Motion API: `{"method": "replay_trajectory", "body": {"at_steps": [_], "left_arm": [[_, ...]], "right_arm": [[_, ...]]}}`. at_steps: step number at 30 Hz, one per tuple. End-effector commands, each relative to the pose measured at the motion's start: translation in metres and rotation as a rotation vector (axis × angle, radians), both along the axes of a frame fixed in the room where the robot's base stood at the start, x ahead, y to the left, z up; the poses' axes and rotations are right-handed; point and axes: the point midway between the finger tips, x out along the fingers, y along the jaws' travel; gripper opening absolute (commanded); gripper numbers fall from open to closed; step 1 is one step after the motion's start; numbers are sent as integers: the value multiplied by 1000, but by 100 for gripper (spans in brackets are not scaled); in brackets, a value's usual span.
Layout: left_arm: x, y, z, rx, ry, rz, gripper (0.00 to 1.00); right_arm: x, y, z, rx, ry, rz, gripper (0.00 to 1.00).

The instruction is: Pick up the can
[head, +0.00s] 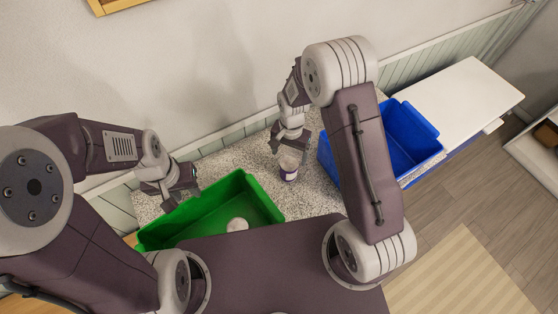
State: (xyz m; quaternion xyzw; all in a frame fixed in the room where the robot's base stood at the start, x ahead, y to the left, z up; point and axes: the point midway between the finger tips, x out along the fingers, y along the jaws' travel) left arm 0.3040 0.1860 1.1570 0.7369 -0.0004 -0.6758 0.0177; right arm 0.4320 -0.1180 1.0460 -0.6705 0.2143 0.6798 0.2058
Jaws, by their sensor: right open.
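A small can (289,170), pale on top with a dark purple band lower down, stands upright on the speckled grey counter (235,157). My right gripper (291,151) points down right at the can's top and is open; its fingers partly cover the can, and I cannot tell whether they touch it. My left gripper (183,196) hangs over the rear left edge of the green bin, away from the can. Its fingers are too small and dark to tell whether they are open or shut.
The green bin (250,187) stands left of the can, with a pale round object (237,224) inside. A blue bin (409,133) stands to the right, partly behind my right arm. A white surface (462,92) lies beyond it. The wall runs behind the counter.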

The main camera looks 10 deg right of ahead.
Motion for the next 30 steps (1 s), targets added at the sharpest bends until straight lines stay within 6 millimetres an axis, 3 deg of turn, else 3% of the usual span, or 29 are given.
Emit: {"method": "replay_trajectory", "body": {"at_steps": [1,7,10,16,23,30], "left_arm": [[0,0,-12,0,0,0,36],[-1,0,-18,0,0,0,36],[-1,0,-13,0,0,0,36],[0,0,-2,0,-1,0,36],[0,0,4,0,0,0,36],[0,0,21,0,-1,0,36]], "right_arm": [[0,0,-12,0,0,0,84],[-1,0,-17,0,0,0,84],[-1,0,-20,-1,3,0,84],[-2,-1,-49,0,4,0,84],[-1,0,-60,-1,3,0,84],[0,1,-98,-1,4,0,84]]}}
